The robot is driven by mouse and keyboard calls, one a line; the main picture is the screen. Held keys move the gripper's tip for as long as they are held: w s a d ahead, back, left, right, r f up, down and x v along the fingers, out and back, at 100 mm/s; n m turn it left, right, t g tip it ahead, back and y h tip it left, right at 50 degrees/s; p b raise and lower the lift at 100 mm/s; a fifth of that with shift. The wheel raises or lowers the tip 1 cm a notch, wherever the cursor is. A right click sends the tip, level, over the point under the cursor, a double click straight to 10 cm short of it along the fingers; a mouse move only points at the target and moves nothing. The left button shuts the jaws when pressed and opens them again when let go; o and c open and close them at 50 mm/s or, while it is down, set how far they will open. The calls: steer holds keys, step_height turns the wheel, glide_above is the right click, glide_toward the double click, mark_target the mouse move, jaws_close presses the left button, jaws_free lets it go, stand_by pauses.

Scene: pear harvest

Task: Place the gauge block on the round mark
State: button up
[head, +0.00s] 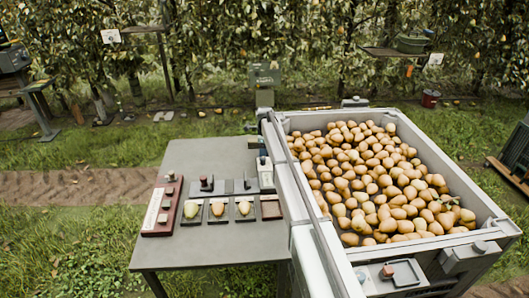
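I cannot make out for certain which item is the gauge block. A small reddish-brown block (387,272) lies on a pale panel (408,282) at the near side of the pear bin; it may be the gauge block. No round mark can be told apart at this size. The grey table (210,254) left of the bin carries a red board with a white strip (153,212), small dark-handled items (207,184), and pears (217,209) on dark pads. My gripper does not show in the head view.
A large grey bin (459,180) full of pears stands right of the table. A white device (265,173) stands at the table's right edge, by the bin wall. The table's front part is clear. Grass and pear trees lie behind.

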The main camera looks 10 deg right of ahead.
steer(key=shift+s, duration=0.1)
step_height(320, 180, up, 12)
steer(key=shift+r, duration=0.15)
stand_by(0.6)
stand_by(1.2)
